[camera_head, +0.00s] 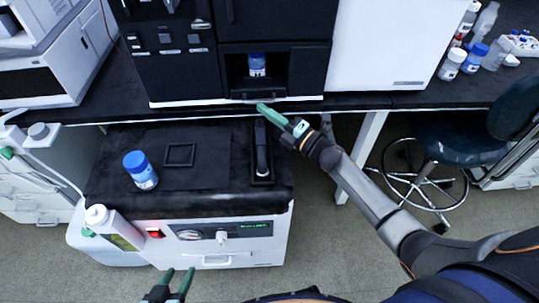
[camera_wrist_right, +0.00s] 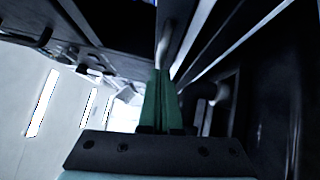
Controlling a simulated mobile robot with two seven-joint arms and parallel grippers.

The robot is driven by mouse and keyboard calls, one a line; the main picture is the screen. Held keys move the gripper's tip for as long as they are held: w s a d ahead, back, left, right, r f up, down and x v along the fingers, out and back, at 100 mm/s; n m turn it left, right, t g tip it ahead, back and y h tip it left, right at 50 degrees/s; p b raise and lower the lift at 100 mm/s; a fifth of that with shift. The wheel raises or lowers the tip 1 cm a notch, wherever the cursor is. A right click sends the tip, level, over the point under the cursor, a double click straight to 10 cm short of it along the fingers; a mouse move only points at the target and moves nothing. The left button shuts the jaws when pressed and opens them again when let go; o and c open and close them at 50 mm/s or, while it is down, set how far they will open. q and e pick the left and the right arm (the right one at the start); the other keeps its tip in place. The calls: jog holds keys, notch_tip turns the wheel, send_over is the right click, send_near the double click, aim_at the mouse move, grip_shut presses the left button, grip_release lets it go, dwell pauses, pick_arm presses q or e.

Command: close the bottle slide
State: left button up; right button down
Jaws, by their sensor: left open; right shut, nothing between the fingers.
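The bottle slide (camera_head: 258,94) is the dark tray with a small front handle, low in the black instrument stack. A blue-capped bottle (camera_head: 257,66) stands upright in the recess above it. How far the slide sticks out is hard to tell in the dark. My right gripper (camera_head: 263,108) is shut and empty, its green fingertips just below and in front of the slide's front edge; contact cannot be told. In the right wrist view its fingers (camera_wrist_right: 160,92) are together, with a pale bar beyond their tips. My left gripper (camera_head: 176,282) is open and empty at the bottom, far from the slide.
A white machine with a black top (camera_head: 215,190) stands below the bench, holding another blue-capped bottle (camera_head: 141,171) and a dark handled item (camera_head: 262,150). The bench edge (camera_head: 200,116) runs under the stack. Several bottles stand at right, above a stool (camera_head: 455,130).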

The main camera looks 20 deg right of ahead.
jog(key=shift+w+d, duration=0.1)
jog(key=shift+w, duration=0.15)
jog(key=shift+w+d+r, duration=0.15)
jog(key=shift+d+r, duration=0.05)
jog(key=shift+r, duration=0.05)
jog(key=shift+s+d+f, duration=0.15)
jog(key=shift+s+d, duration=0.1)
jog(key=shift+s, duration=0.1)
jog(key=v, duration=1.1)
jog(key=shift+s+f, duration=0.25)
jog(key=shift+s, duration=0.2)
